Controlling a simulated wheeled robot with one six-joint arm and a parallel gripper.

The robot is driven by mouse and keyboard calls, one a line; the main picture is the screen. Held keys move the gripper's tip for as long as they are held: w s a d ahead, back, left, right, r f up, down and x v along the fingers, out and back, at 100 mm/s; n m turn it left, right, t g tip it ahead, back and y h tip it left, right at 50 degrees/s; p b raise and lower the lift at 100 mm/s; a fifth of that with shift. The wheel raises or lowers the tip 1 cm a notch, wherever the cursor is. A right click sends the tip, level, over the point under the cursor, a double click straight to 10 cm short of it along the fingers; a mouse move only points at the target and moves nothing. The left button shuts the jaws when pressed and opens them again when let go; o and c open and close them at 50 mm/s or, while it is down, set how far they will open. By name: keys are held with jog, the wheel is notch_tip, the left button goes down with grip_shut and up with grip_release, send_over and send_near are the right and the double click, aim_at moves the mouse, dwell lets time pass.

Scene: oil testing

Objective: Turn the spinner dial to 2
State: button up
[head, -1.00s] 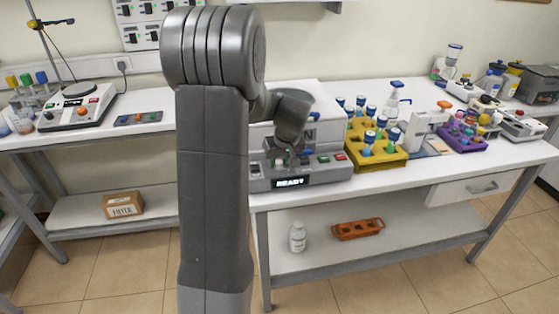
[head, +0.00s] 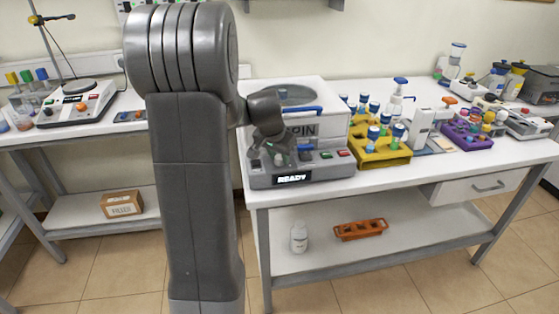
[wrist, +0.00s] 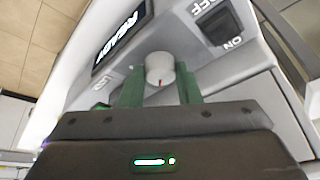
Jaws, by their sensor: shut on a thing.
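The spinner (head: 325,128) is a white box with a round top and a grey front panel (head: 318,170). Its screen (head: 292,179) reads READY; the screen also shows in the wrist view (wrist: 118,38). The dial (wrist: 160,67) is a small white knob with a red mark on its near side. My gripper (wrist: 160,86) has green fingers, one on each side of the dial, and is shut on it. In the head view my gripper (head: 280,156) is low at the panel's left part, and the dial there is hard to make out. Numbers around the dial are not readable.
An ON/OFF switch (wrist: 215,25) sits beside the dial. Green and red buttons (head: 325,154) are to the right on the panel. A yellow rack (head: 385,157) of blue-capped tubes stands close right of the spinner. A purple rack (head: 460,139) is farther right.

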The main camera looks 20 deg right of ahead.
jog(key=shift+w+m+b, duration=0.1)
jog(key=shift+m+b, duration=0.5)
jog(key=shift+m, duration=0.2)
jog(key=shift+g, duration=0.3)
jog(key=o, duration=1)
jog(key=shift+c, duration=0.2)
jog(key=shift+a+r, duration=0.1)
jog(key=shift+r, duration=0.05)
jog(key=v, duration=1.3)
jog(key=shift+a+r, duration=0.2)
jog(key=shift+a, duration=0.1)
jog(key=shift+f, duration=0.1)
jog(key=x, duration=1.4)
jog(key=shift+d, duration=0.25)
jog(key=shift+r, duration=0.2)
